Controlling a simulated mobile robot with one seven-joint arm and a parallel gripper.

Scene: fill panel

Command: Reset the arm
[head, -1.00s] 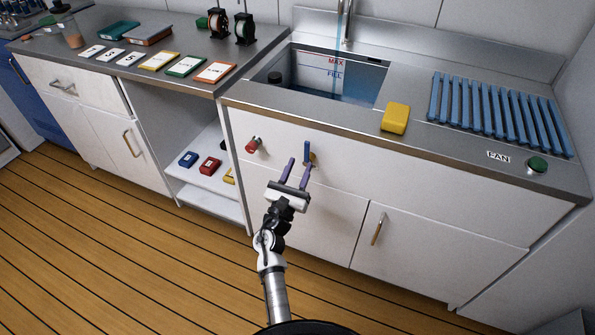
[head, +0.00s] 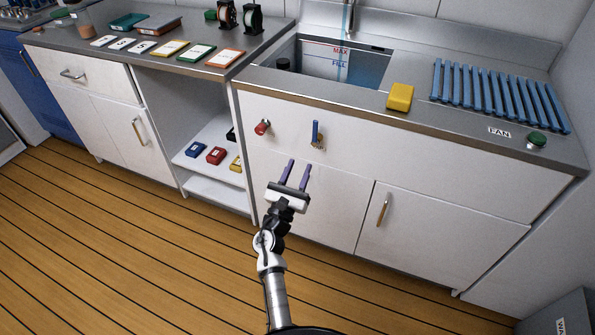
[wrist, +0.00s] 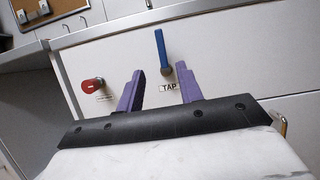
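My gripper (head: 296,174) is in front of the white sink cabinet, below the tap handle. Its two purple fingers are apart with nothing between them, and they also show in the wrist view (wrist: 158,88). The blue tap handle (head: 316,133) stands upright on the cabinet front, just above and to the right of the fingertips. The gripper looks clear of the handle. A red knob (head: 262,127) is on the same panel to the left.
The sink (head: 340,62) has MAX and FILL marks. A yellow sponge-like block (head: 400,97) lies on the counter beside a blue rack (head: 500,93). A green FAN button (head: 537,139) is at the right. An open shelf (head: 218,195) holds small coloured boxes. The wooden floor (head: 130,240) is clear.

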